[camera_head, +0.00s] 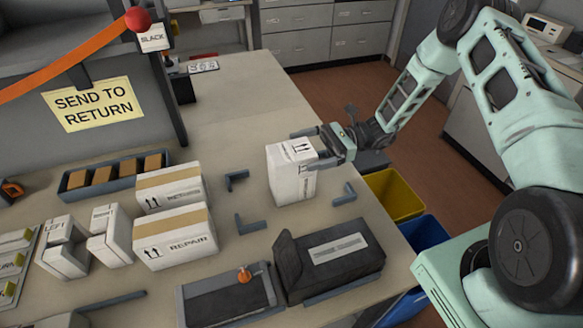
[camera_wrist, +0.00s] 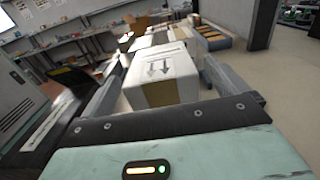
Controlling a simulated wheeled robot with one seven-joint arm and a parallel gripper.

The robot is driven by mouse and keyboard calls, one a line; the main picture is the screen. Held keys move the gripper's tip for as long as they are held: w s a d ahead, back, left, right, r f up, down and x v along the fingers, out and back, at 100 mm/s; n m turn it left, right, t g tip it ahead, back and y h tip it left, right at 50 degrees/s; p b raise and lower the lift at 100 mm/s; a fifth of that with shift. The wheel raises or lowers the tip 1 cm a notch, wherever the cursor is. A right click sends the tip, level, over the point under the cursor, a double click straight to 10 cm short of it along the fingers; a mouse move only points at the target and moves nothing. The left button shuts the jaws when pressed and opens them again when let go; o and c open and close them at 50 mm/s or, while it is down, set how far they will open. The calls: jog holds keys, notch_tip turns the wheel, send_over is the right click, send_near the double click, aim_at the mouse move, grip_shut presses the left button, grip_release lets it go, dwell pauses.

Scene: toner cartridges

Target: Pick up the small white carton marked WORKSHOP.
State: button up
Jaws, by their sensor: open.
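A small white carton (camera_head: 284,178) stands upright on the table inside dark corner brackets, with arrows on its top; I cannot read its side print. My gripper (camera_head: 298,150) is open at the carton's upper part, one finger on the far side and one on the near side. In the wrist view the carton (camera_wrist: 162,72) sits between the two spread fingers, its arrows facing me. A gap shows by the left finger; whether the right finger touches is unclear.
A carton marked REPAIR (camera_head: 175,240), another tan-taped carton (camera_head: 168,190) and white cartons, one marked LEFT (camera_head: 62,247), stand to the left. A black cartridge-like box (camera_head: 330,262) lies in front. Yellow (camera_head: 396,196) and blue (camera_head: 428,243) bins stand beyond the right table edge.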

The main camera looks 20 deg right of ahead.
jog(key=shift+a, duration=1.1)
jog(key=c, duration=1.7)
jog(key=shift+r, duration=0.15)
